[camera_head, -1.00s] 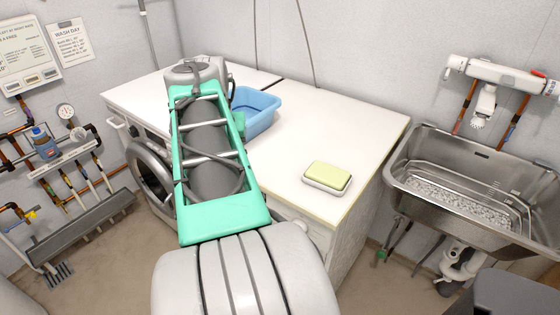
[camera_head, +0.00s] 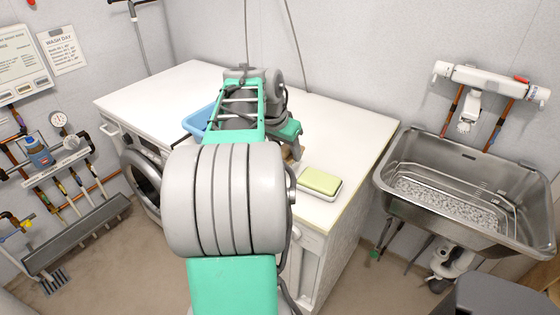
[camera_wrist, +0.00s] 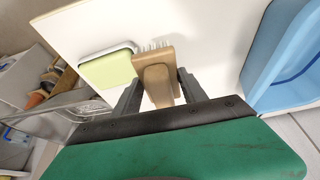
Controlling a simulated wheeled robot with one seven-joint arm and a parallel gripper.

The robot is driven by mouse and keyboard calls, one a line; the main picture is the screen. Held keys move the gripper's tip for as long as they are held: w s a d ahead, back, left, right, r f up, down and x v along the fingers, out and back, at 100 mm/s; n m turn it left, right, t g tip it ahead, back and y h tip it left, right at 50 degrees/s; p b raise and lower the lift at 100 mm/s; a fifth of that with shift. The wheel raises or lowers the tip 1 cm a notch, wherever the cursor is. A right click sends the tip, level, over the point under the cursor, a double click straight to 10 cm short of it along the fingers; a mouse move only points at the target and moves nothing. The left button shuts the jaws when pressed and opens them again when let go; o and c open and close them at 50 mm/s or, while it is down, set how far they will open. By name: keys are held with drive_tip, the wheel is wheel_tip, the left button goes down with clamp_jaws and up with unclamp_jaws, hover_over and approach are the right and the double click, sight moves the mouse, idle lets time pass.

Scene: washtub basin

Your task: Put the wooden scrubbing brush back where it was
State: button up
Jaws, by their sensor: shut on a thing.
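The wooden scrubbing brush (camera_wrist: 155,73) shows in the wrist view between the two dark fingers of my gripper (camera_wrist: 158,92). Its bristles point toward the top of the picture. My gripper is shut on the brush, over the white worktop just beside the pale green block in its white dish. In the head view only a small brown bit of the brush (camera_head: 296,153) shows past my arm, left of and behind the dish. My arm hides the fingers there. I cannot tell whether the brush touches the worktop.
The pale green block (camera_head: 319,180) lies in its dish close to the brush. A blue basin (camera_head: 195,119) is partly behind my arm, on its left. The worktop (camera_head: 352,135) is clear behind the dish. A steel sink (camera_head: 388,165) stands to the right.

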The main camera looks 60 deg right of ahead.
drive_tip(key=f, duration=0.2)
drive_tip(key=w+f, duration=0.1)
drive_tip(key=f, duration=0.1)
drive_tip(key=w+d+f, duration=0.1)
drive_tip(key=f, duration=0.1)
drive_tip(key=shift+w, duration=0.25)
drive_tip(key=shift+f, duration=0.25)
drive_tip(key=o, duration=1.2)
